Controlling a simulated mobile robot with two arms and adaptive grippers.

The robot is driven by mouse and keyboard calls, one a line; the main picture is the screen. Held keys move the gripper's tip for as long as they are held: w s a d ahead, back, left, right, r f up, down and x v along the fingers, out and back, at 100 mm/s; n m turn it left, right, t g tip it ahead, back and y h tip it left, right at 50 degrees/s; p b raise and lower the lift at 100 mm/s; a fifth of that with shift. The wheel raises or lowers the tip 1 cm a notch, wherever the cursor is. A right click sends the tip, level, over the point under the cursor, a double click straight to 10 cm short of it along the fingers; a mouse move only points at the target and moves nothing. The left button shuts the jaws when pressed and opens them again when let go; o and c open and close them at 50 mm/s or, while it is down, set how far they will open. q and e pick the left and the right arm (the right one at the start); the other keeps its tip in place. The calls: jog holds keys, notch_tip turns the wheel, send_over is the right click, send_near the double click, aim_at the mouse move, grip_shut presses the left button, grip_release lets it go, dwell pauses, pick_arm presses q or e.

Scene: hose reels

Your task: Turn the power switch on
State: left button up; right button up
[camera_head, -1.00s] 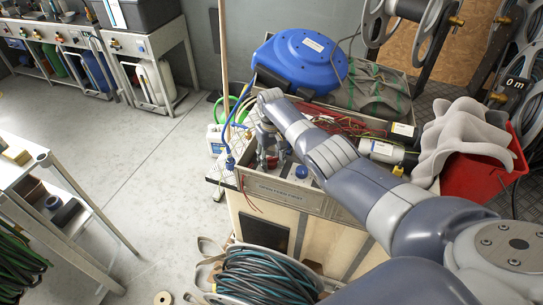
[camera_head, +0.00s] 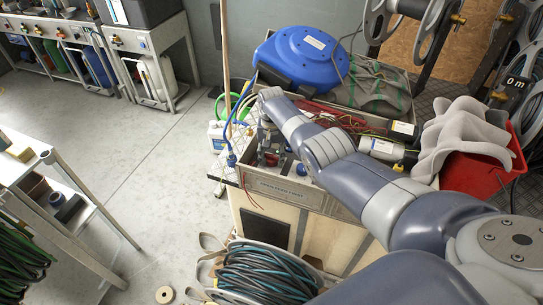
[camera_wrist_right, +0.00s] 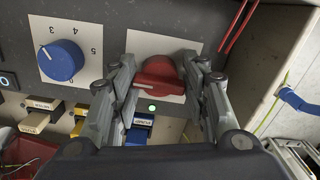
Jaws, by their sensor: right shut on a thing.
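The power switch is a red rotary knob (camera_wrist_right: 158,78) on a pale square plate in the wrist view. A small green light (camera_wrist_right: 152,107) glows just below it. My right gripper (camera_wrist_right: 164,72) has one finger on each side of the red knob and is shut on it. In the head view my right gripper (camera_head: 268,146) points down into the control box (camera_head: 280,187) on the wooden cabinet. The knob is largely hidden there by the fingers. My left gripper is in neither view.
A blue dial (camera_wrist_right: 62,60) with number marks sits left of the red knob in the wrist view. Blue and yellow labelled buttons (camera_wrist_right: 139,131) lie below. A coiled hose (camera_head: 262,272) stands in front of the cabinet.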

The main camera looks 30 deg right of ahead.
aim_at(272, 156)
jog(key=shift+w+d+r, duration=0.15)
jog(key=shift+d+r, duration=0.05)
jog(key=o, duration=0.9)
jog(key=shift+c, duration=0.2)
jog(key=shift+f, duration=0.1)
jog(key=shift+a, duration=0.1)
notch_tip(272, 156, up, 12)
jog(key=shift+s, duration=0.2)
